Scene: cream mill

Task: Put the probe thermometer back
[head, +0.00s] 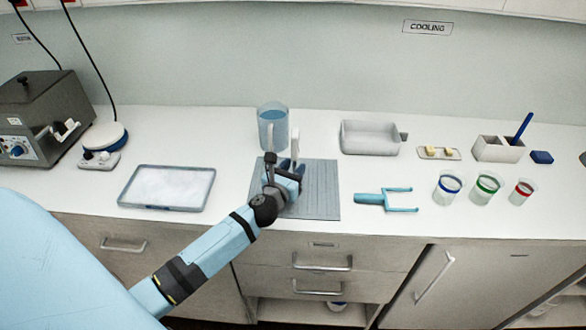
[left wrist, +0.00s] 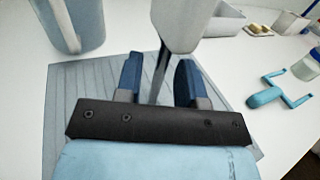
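A white upright body with a thin dark shaft below it, which looks like the probe thermometer (head: 295,144), is over the grey ribbed mat (head: 321,190). In the left wrist view the white body (left wrist: 177,25) is just beyond my fingertips, and its shaft runs down between them. My left gripper (head: 290,166) is open, its two blue fingers (left wrist: 159,75) apart on either side of the shaft, with a gap showing. I cannot tell whether the shaft's lower end touches the mat. My right gripper is not in view.
A clear jug (head: 273,122) stands close behind the gripper. A tray of white stuff (head: 168,187) is left; a blue two-pronged tool (head: 385,199) and several banded cups (head: 447,187) are right. Behind them are a white bin (head: 369,138), a small butter tray (head: 438,154) and a divided holder (head: 497,149).

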